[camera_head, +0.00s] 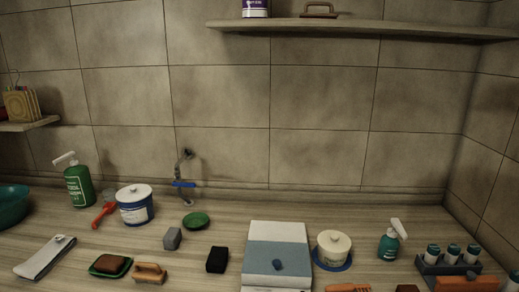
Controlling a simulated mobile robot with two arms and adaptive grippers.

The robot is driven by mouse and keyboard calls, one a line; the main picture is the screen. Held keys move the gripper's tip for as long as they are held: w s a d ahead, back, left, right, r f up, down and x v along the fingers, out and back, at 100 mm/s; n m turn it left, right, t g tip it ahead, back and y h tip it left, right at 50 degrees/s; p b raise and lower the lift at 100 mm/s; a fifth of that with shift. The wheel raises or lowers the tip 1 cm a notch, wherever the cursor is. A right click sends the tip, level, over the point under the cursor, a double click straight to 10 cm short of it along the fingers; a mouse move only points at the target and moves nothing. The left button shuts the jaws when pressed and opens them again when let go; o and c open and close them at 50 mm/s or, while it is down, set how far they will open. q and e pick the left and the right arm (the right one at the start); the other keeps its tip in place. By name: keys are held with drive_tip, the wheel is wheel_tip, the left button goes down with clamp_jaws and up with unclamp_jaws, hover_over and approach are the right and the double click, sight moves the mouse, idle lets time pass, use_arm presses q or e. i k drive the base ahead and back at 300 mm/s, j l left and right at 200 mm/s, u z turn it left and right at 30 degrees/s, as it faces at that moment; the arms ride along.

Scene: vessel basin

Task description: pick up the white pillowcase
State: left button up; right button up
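Two white items could be the pillowcase, and I cannot tell which one is. A narrow, folded off-white item (46,257) lies slanted on the wooden counter at the far left, with a small round spot near its upper end. Neither of my grippers is in view.
A green dish (110,265) and a wooden brush (150,273) sit right of the narrow item. A dark block (217,259) and a lidded cream pot (334,247) flank the larger one. Bottles in a rack (450,262) stand at right.

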sight(35, 268)
drive_tip(key=j+u, duration=0.1)
drive_tip(key=u, duration=0.35)
drive_tip(key=j+u, duration=0.1)
drive_tip(key=u, duration=0.35)
drive_tip(key=k+j+u, duration=0.1)
drive_tip(key=u, duration=0.35)
drive_tip(key=i+j, duration=0.2)
drive_tip(key=i, duration=0.15)
drive_tip(key=i+j, duration=0.15)
drive_tip(key=i, duration=0.2)
drive_tip(key=i+j, duration=0.2)
drive_tip(key=i, duration=0.15)
